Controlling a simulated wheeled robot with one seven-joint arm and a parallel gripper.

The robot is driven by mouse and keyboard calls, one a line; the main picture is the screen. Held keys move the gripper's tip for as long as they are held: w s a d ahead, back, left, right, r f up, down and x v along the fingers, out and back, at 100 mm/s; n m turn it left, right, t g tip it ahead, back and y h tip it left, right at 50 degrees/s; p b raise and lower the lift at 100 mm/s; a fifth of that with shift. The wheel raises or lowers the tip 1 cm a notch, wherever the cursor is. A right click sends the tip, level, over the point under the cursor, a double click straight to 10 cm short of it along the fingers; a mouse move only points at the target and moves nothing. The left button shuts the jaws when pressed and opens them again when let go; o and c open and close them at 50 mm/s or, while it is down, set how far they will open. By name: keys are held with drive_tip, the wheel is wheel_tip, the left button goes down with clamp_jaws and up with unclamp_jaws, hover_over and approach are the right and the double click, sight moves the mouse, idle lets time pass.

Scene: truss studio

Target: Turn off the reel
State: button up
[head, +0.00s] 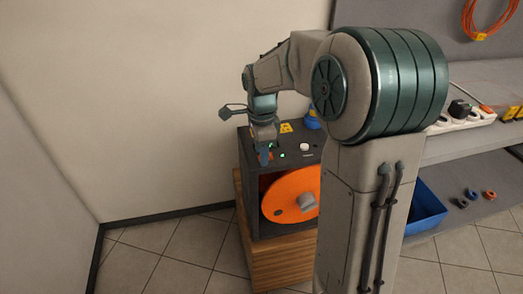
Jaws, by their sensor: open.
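The reel is an orange disc (290,194) with a grey hub, set in the open front of a dark box (249,203). The box's top panel (311,143) carries a white knob (305,147), small green lights (282,155) and a yellow warning label (286,128). My gripper (264,158) points down at the left front part of this panel, with its fingertips at or just above it. The jaws are open, and a bit of red shows beside them. The gripper hides part of the panel, so I cannot tell whether it touches a switch.
The box stands on a wooden block (278,262) on the tiled floor. A blue object (312,120) is at the panel's back. At right are a shelf with a power strip (459,122), a blue bin (424,210) and small spools. Floor at left is clear.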

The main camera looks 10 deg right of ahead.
clamp_jaws()
drive_tip(key=shift+d+r+y+p, duration=0.15)
drive_tip(key=shift+d+y+p, duration=0.05)
drive_tip(key=shift+y+p, duration=0.35)
drive_tip(key=shift+d+y+p, duration=0.2)
drive_tip(key=shift+y+p, duration=0.45)
drive_tip(key=shift+y, duration=0.3)
unclamp_jaws()
